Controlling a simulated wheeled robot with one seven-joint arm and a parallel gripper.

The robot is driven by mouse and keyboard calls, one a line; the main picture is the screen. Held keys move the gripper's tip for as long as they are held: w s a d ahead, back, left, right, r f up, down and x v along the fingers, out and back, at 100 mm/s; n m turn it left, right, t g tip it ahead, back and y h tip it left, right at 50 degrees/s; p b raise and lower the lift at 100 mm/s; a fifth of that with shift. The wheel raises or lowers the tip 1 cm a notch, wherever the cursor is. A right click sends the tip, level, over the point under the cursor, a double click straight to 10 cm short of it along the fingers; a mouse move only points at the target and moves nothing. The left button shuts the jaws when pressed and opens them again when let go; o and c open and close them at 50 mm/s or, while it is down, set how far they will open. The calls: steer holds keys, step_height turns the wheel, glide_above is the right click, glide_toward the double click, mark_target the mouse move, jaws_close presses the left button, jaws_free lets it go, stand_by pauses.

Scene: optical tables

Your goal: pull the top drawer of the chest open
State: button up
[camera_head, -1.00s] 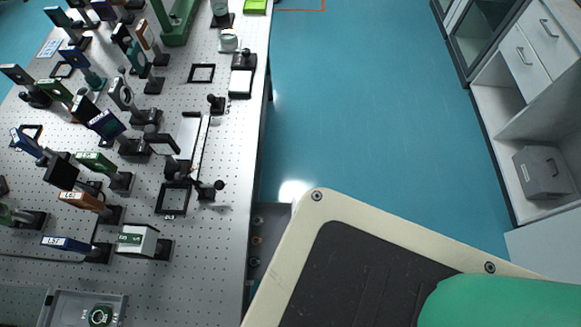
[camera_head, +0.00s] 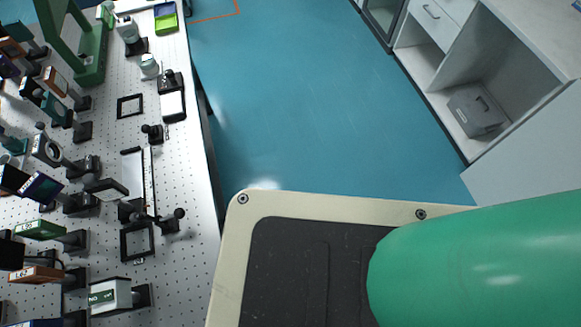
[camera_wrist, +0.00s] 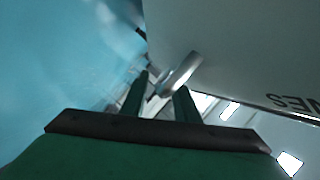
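In the wrist view, a pale grey panel with dark, upside-down lettering (camera_wrist: 290,102) fills the upper right. It may be a drawer front of the chest, but I cannot tell which drawer. A light, curved handle (camera_wrist: 181,72) stands out from it. My gripper (camera_wrist: 162,80) has its two green fingers apart. The handle lies at the fingertips, nearer the right finger; I cannot tell whether it touches or sits between them. In the head view my green arm covers the lower right, and my gripper is out of view there.
A perforated optical table (camera_head: 190,215) crowded with mounted optics lies at left. A white cabinet (camera_head: 460,150) with drawers (camera_head: 435,20) and a grey box (camera_head: 476,110) in an open bay stands at right. Blue floor (camera_head: 300,110) between them is clear.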

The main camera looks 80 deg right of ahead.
steer(key=v, duration=1)
steer(key=shift+s+a, duration=0.3)
